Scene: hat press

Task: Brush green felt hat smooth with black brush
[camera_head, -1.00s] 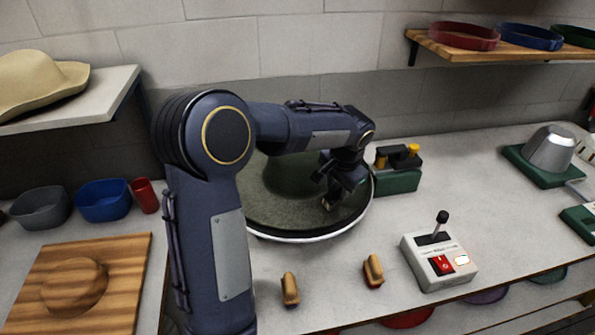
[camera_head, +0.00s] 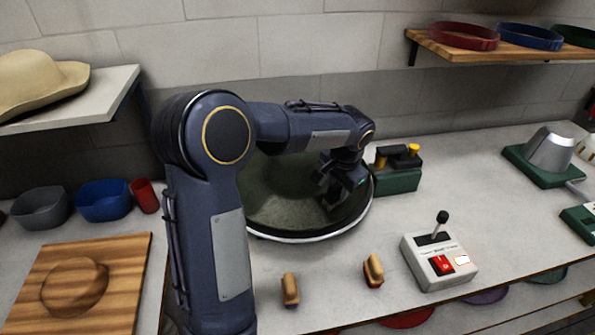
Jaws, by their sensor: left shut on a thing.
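The dark green felt hat (camera_head: 280,205) lies on a round stand with a pale rim at the middle of the bench, partly hidden behind my left arm. My left gripper (camera_head: 332,200) is over the right part of the brim, pointing down. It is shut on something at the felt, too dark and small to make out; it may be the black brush. Two small wooden-backed brushes, one (camera_head: 290,290) and another (camera_head: 373,270), stand on the bench in front. My right gripper is out of view.
A control box (camera_head: 439,262) with a lever and red switch stands at front right. A green machine (camera_head: 397,172) is close right of the hat. Bowls (camera_head: 104,200) and a wooden board (camera_head: 50,290) are at left. Shelves overhang both sides.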

